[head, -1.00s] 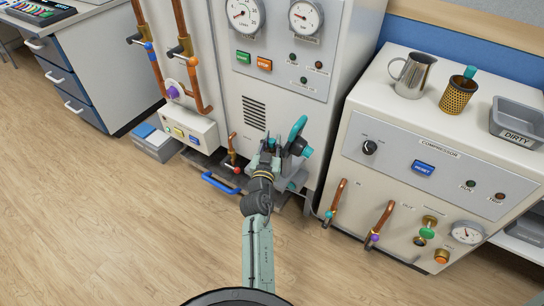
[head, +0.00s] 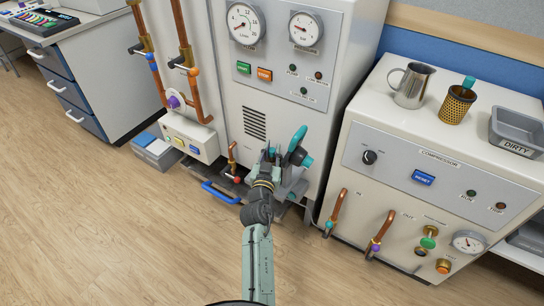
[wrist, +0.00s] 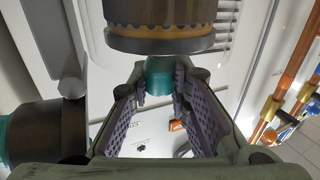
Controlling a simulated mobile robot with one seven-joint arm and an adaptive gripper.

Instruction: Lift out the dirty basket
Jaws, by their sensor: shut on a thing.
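My gripper (wrist: 160,88) is shut on the teal stub (wrist: 159,76) of a dark cylinder with a notched brass rim (wrist: 160,38), which looks like the dirty basket. The cylinder fills the top of the wrist view, and its far end is cut off. In the head view, my gripper (head: 269,155) is in front of the machine's lower front. There it hides most of the basket and the place around it. A teal handle and knob (head: 297,147) stand just right of my gripper. I cannot tell whether the basket is clear of its seat.
A grey tray marked DIRTY (head: 517,132) sits on the compressor (head: 400,115) at right. Beside it stand a brass mesh basket with a teal top (head: 456,105) and a metal jug (head: 411,85). Copper pipes (head: 187,90) and a blue handle (head: 220,191) are left of my gripper.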

